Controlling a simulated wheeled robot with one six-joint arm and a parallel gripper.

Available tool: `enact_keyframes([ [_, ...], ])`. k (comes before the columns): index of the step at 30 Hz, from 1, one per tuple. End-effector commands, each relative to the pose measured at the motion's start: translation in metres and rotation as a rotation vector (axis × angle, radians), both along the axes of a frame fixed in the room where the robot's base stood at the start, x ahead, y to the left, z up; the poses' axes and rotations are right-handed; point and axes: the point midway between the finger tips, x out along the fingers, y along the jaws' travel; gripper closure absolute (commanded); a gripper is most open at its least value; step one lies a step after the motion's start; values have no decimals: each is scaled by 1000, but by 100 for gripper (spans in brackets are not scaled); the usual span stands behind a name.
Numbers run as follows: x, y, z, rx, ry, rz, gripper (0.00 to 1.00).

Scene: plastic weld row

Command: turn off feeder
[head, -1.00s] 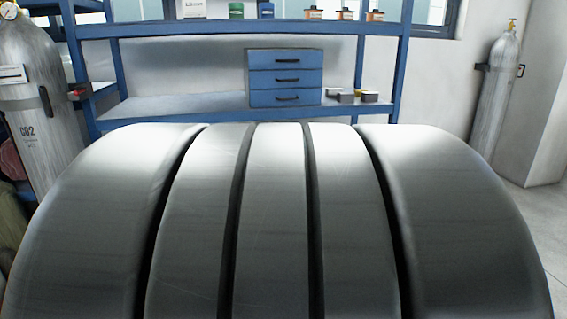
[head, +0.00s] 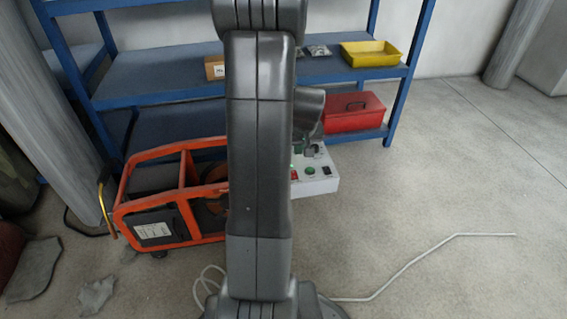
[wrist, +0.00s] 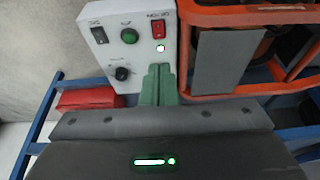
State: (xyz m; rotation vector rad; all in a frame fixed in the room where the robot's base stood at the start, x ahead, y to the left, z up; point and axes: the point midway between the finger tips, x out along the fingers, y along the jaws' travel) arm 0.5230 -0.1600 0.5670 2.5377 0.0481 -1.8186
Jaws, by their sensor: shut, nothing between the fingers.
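The feeder (head: 176,226) has an orange frame and stands left of my arm in the head view; its frame also shows at the upper right in the wrist view (wrist: 240,18). A white control box (head: 322,186) is beside it, partly behind my arm. In the wrist view its panel (wrist: 108,55) carries a red rocker switch (wrist: 158,27) with a label, a lit white lamp (wrist: 160,48), a green knob (wrist: 129,36), a black knob (wrist: 122,73) and a black switch (wrist: 98,35). My gripper (wrist: 158,68) is shut and empty, its tips over the panel just below the lamp. Contact cannot be told.
A blue shelf (head: 155,85) stands behind, with a red toolbox (head: 340,111) and a yellow tray (head: 370,53). A white cable (head: 420,258) lies on the floor at right. The floor at right is otherwise open. A grey cylinder (head: 50,130) stands at left.

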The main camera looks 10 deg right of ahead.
Motion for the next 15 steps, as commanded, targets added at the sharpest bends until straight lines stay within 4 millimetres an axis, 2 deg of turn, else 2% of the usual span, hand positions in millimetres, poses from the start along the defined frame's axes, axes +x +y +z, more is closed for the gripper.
enact_keyframes([
  [4,9,-6,-7,-2,-10,-2,100],
  [15,10,-6,-8,-2,-11,-2,100],
])
